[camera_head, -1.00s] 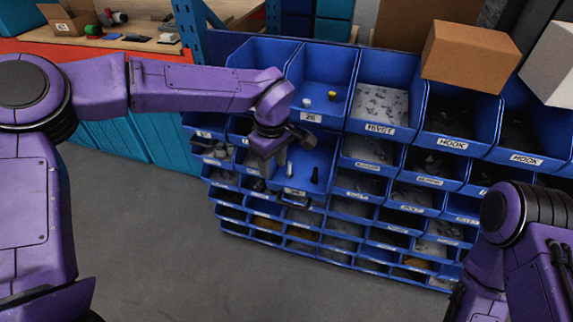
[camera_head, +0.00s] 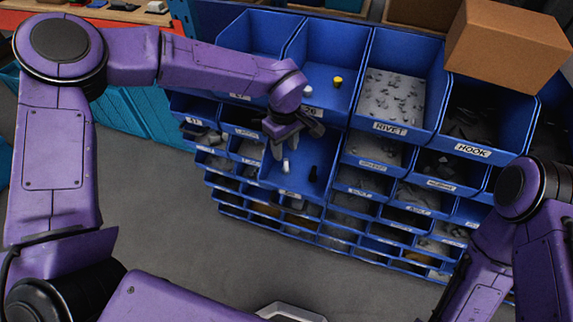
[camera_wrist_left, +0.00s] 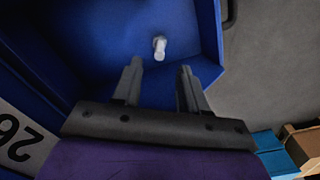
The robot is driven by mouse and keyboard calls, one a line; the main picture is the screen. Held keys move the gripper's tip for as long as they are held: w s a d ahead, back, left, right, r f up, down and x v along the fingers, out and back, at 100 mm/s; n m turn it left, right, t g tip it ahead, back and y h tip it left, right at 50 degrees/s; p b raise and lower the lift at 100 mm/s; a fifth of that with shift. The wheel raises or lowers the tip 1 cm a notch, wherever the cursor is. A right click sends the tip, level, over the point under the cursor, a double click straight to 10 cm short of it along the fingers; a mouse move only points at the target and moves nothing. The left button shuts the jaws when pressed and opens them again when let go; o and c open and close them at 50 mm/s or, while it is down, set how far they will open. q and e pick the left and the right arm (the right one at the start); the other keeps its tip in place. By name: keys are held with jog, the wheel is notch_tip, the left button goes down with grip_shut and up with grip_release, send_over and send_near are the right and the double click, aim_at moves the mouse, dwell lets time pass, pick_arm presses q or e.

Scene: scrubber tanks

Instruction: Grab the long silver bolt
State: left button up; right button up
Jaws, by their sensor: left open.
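A silver bolt (camera_head: 286,165) stands in an open blue bin (camera_head: 268,177) below the large top bins. It also shows in the left wrist view (camera_wrist_left: 160,48), just beyond and between my fingertips. My left gripper (camera_head: 282,155) is open and empty above this bin, very close to the bolt. Its two grey fingers (camera_wrist_left: 160,68) are spread apart in the wrist view, with no clear contact with the bolt. My right forearm shows at the lower right of the head view, but its gripper cannot be made out.
The bin above holds a yellow-topped piece (camera_head: 338,80) and a pale piece (camera_head: 308,91). Bins marked RIVET (camera_head: 390,127) and HOOK (camera_head: 472,150) are to the right. Grey floor (camera_head: 200,240) lies in front.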

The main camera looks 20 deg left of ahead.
aim_at(286, 160)
pick_arm(q)
notch_tip(286, 160, down, 4)
jog(key=shift+d+f, duration=0.15)
grip_shut()
